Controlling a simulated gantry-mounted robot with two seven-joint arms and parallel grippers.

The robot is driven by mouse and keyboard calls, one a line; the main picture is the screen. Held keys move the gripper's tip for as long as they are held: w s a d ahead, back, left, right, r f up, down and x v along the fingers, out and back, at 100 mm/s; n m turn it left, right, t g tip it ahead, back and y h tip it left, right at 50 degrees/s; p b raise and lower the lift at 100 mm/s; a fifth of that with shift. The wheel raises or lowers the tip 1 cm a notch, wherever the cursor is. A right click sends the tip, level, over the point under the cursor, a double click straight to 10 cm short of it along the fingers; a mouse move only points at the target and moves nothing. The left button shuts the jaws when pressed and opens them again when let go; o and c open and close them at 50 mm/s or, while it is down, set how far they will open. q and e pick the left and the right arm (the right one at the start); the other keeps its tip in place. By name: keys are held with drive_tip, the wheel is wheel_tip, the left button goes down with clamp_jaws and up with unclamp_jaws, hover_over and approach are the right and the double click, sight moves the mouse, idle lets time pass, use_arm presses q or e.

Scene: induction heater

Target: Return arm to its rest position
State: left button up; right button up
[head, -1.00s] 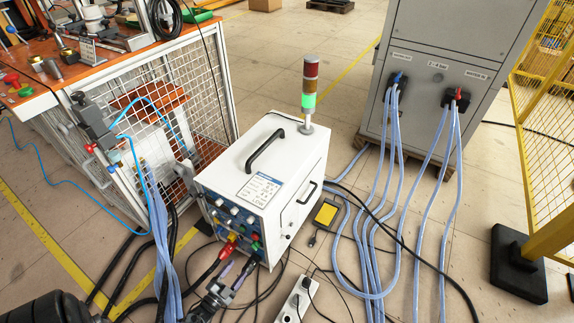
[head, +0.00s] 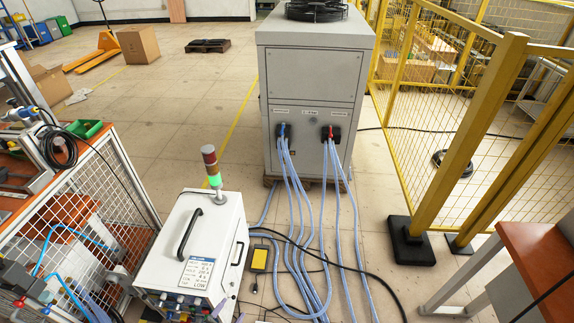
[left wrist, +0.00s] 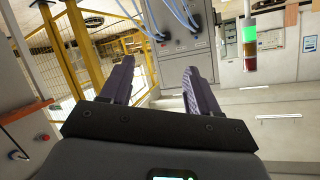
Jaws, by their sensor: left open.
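My left gripper (left wrist: 158,66) is open in the left wrist view, with its two dark purple-grey fingers apart and nothing between them. The rest of my left arm is out of frame there. The white unit has a black handle on top and a signal tower (head: 210,165) lit green; that tower also shows in the left wrist view (left wrist: 249,36). My right gripper is not seen in either view.
A grey cabinet (head: 310,95) with blue hoses (head: 325,240) running over the floor stands behind. A mesh-sided workbench (head: 125,172) is at left. A yellow fence post (head: 465,135) and a brown-topped table (head: 540,265) are at right. Open floor lies at the back left.

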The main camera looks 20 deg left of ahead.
use_arm(q)
drive_tip(key=s+d+r+n+g+h+p, duration=0.15)
drive_tip(key=d+r+g, duration=0.35)
drive_tip(key=r, duration=0.7)
drive_tip(key=s+d+r+n+g+p, duration=0.1)
drive_tip(key=s+r+g+p, duration=0.3)
drive_tip(key=s, duration=0.7)
wheel_tip(320, 180, up, 36)
drive_tip(key=g+p, duration=0.1)
drive_tip(key=p, duration=3.3)
drive_tip(key=shift+w+d+r+y, duration=0.15)
drive_tip(key=shift+d+y, duration=0.05)
drive_tip(key=shift+y, duration=0.25)
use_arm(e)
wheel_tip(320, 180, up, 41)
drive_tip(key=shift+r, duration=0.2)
